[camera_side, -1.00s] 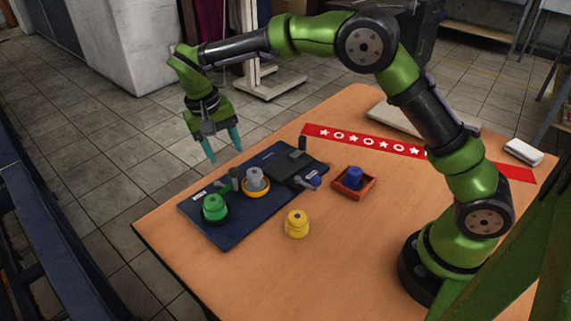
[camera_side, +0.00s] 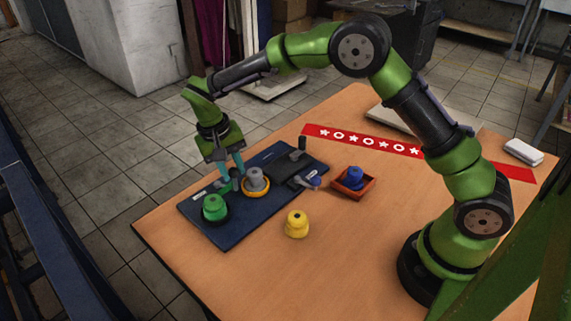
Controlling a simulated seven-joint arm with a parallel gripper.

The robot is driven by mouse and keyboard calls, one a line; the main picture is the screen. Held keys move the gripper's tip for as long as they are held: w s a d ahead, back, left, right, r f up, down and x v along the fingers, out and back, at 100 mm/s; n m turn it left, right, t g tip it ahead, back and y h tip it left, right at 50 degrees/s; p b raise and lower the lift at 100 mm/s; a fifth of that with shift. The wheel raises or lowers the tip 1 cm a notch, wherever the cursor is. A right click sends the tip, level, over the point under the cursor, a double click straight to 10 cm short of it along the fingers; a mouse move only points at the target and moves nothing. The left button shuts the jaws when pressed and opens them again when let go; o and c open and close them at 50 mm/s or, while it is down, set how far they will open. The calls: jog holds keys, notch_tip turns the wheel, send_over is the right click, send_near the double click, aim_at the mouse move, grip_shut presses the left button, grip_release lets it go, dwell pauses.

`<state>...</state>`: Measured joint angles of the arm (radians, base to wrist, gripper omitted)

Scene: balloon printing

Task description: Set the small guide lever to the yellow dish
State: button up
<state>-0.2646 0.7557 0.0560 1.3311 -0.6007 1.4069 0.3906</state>
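A navy board (camera_side: 232,235) lies on the table. On it, a grey knobbed piece (camera_side: 255,177) sits in the yellow dish (camera_side: 258,196), and a green knobbed piece (camera_side: 213,208) sits in a black dish (camera_side: 226,219). A small dark upright piece, seemingly the guide lever, stands behind and between the two dishes and is now mostly hidden by my gripper. My gripper (camera_side: 231,174) points down there, its teal fingers apart around or beside that piece. I cannot tell whether they touch it.
A dark press plate (camera_side: 274,167) with a black upright handle (camera_side: 302,144) and a blue-tipped lever (camera_side: 313,182) fill the board's right part. A blue knobbed piece (camera_side: 355,175) sits in a red tray (camera_side: 369,189). A yellow knobbed piece (camera_side: 297,224) stands in front. A red printed strip (camera_side: 352,137) lies behind.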

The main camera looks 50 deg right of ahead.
grip_shut()
jog(key=shift+w+d+n+t, duration=0.2)
jog(key=shift+d+n, duration=0.2)
jog(key=shift+n, duration=0.55)
jog(key=shift+w+d+n+t, duration=0.15)
jog(key=shift+d+n, duration=0.25)
jog(key=shift+n, duration=0.55)
jog(key=o, duration=0.7)
grip_release()
jog(key=a+r, duration=0.1)
jog(key=r, duration=0.4)
jog(key=a+r, duration=0.1)
jog(key=r, duration=0.5)
jog(key=a+r, duration=0.1)
jog(key=r, duration=0.4)
jog(key=shift+w+a+r, duration=0.1)
jog(key=shift+a+r, duration=0.05)
jog(key=shift+r, duration=0.2)
